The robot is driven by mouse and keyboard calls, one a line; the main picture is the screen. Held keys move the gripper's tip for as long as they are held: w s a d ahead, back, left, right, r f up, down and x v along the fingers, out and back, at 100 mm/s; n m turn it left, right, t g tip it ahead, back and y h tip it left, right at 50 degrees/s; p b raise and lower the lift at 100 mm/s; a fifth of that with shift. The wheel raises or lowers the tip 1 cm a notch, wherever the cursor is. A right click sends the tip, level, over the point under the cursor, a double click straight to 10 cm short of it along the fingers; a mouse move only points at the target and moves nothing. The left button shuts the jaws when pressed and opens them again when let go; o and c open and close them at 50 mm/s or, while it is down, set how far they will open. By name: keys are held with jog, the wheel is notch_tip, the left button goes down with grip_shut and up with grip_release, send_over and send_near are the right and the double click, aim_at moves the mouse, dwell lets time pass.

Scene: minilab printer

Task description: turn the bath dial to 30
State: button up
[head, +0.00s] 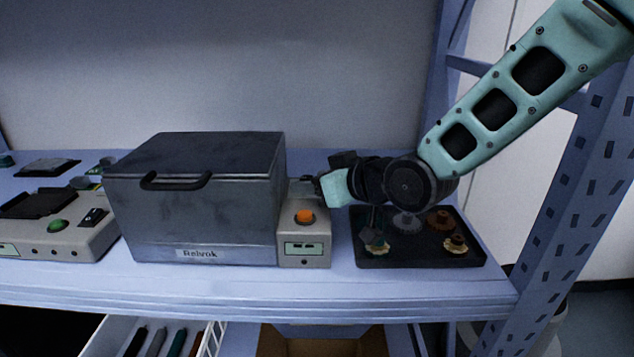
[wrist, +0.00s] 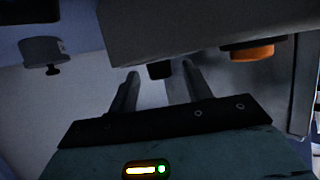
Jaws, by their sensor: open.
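The bath (head: 195,215) is a grey metal box with a dark lid and a front handle. Its pale control unit (head: 304,248) stands at its right, with an orange knob (head: 304,216) and a small green display (head: 304,248). My gripper (head: 308,184) is behind the orange knob, at the unit's upper rear. In the wrist view the open gripper (wrist: 160,70) has a small dark knob-like part (wrist: 160,71) between its fingertips; contact cannot be told. The orange knob (wrist: 252,52) shows to the right of the fingers. The dial's number cannot be read.
A black tray (head: 420,261) with several small round parts lies under my arm at the right. Another instrument (head: 55,235) stands left of the bath. The shelf's front edge (head: 250,290) is clear; a blue upright (head: 570,190) stands at the right.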

jog(key=c, duration=1)
jog(key=shift+o, duration=0.2)
jog(key=shift+s+a+f+b, duration=0.1)
jog(key=shift+f+b, duration=0.05)
jog(key=shift+b, duration=0.55)
jog(key=shift+a+m+t+h+b, duration=0.15)
jog(key=shift+m+t+h+b, duration=0.4)
jog(key=shift+m+b, duration=0.2)
jog(key=shift+s+a+m+t+h+b, duration=0.15)
jog(key=shift+s+m+t+h+b, duration=0.15)
jog(key=shift+m+h, duration=0.2)
jog(key=shift+a+r+m+t+h+p, duration=0.15)
jog(key=shift+m+t+h+p, duration=0.1)
jog(key=shift+m+h+p, duration=0.35)
jog(key=shift+d+r+m+t+h+p, duration=0.1)
jog(key=shift+r+m+t+h+p, duration=0.1)
jog(key=shift+m+h+p, duration=0.35)
jog(key=shift+a+f+m+h+p, duration=0.15)
jog(key=shift+m+h+p, duration=0.25)
jog(key=shift+h+p, duration=0.4)
jog(key=shift+f+p, duration=0.1)
jog(key=shift+p, duration=0.2)
